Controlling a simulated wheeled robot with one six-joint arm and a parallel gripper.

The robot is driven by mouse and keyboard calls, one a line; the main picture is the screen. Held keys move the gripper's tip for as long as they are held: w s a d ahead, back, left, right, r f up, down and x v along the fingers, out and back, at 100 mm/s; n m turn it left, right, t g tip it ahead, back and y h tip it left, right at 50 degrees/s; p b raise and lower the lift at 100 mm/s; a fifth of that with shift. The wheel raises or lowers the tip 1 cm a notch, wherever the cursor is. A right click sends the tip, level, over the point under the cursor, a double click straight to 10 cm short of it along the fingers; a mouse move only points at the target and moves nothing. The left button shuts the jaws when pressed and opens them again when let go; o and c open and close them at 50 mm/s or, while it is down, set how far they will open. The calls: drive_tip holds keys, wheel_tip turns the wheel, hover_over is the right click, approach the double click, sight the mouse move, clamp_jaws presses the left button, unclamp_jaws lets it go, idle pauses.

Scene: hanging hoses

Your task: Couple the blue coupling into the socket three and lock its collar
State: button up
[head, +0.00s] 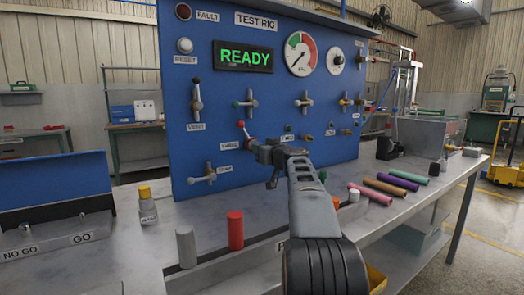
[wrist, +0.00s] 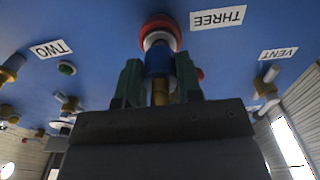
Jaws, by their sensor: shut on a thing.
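My gripper (wrist: 159,80) is shut on the blue coupling (wrist: 158,62), with one finger on each side of it. A brass part (wrist: 160,92) of the coupling shows between the fingers. The coupling points at the blue panel and meets a red and whitish ring (wrist: 158,24) at socket three, beside the label THREE (wrist: 217,17). I cannot tell how deep it sits or whether its collar is locked. In the head view my gripper (head: 264,152) is close to the panel, and it hides the coupling and most of the socket.
The blue test rig panel (head: 330,95) carries several valves and fittings. Its display (head: 243,57) reads READY. A red lever knob (head: 240,124) is near my gripper. On the bench stand a red cylinder (head: 235,230), a grey cylinder (head: 186,247) and a yellow-capped bottle (head: 148,208). Coloured tubes (head: 382,188) lie at right.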

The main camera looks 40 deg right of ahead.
drive_tip(key=shift+w+r+b, duration=0.1)
drive_tip(key=shift+w+b, duration=0.2)
drive_tip(key=shift+w, duration=0.55)
idle(0.9)
drive_tip(key=o, duration=1)
drive_tip(key=shift+o, duration=0.2)
drive_tip(key=s+b, duration=0.2)
drive_tip(key=s, duration=1.1)
drive_tip(key=shift+s+a, duration=0.35)
drive_tip(key=shift+a, duration=0.05)
